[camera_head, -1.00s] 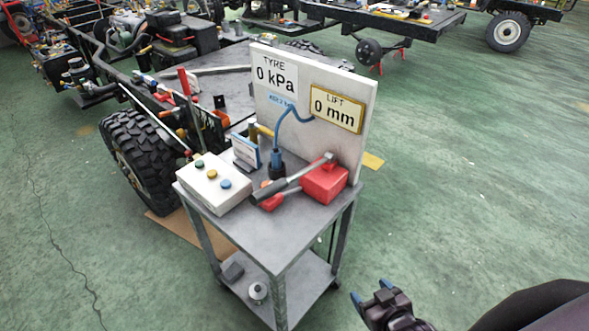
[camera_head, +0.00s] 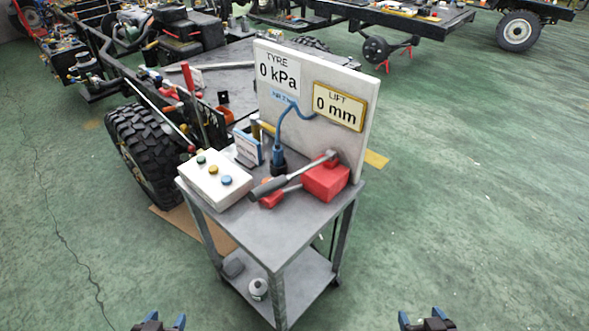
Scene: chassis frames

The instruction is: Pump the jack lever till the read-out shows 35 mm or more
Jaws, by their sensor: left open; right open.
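The red jack (camera_head: 325,181) sits on the right side of the grey cart's top (camera_head: 280,237). Its lever (camera_head: 283,181), with a thick dark grip, slopes down to the left from the jack, low over the cart top. The lift read-out (camera_head: 339,107) on the upright white board shows 0 mm. My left gripper (camera_head: 164,318) is at the bottom edge, left of the cart, open and empty. My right gripper (camera_head: 422,316) is at the bottom edge, right of the cart, open and empty. Both are well apart from the lever, and mostly cut off by the frame.
A white box with several coloured buttons (camera_head: 216,179) stands left of the lever. A blue tool with a cable (camera_head: 277,156) stands behind it. The tyre read-out (camera_head: 278,74) shows 0 kPa. A chassis with a large wheel (camera_head: 145,150) is behind left. Green floor is clear at right.

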